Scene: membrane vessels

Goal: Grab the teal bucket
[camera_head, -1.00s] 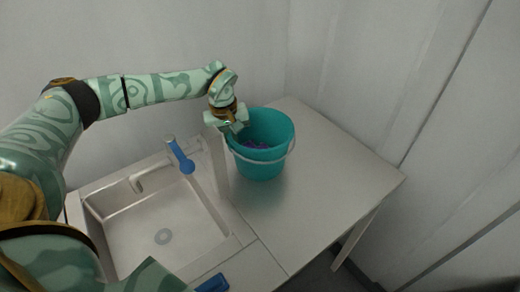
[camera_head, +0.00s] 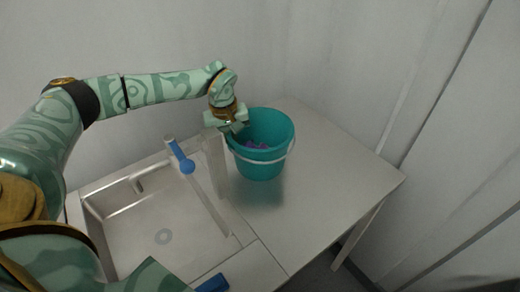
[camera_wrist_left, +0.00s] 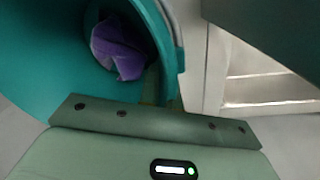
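The teal bucket (camera_head: 262,165) stands upright on the metal counter, right of the sink, with a pale handle hanging across its front. Purple contents (camera_head: 256,146) lie inside it. My left gripper (camera_head: 236,126) is at the bucket's left rim, with its lower part overlapping the rim. In the left wrist view the bucket (camera_wrist_left: 60,50) fills the upper left, and a purple object (camera_wrist_left: 118,48) shows inside. The gripper body (camera_wrist_left: 150,125) spans the bottom there. Its fingertips are not clear, so I cannot tell whether they close on the rim. My right gripper is out of view.
A sink basin (camera_head: 150,235) lies left of the bucket. A blue item (camera_head: 212,283) lies at the bottom edge. The counter (camera_head: 330,175) is clear right of the bucket. Pale walls stand behind and to the right.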

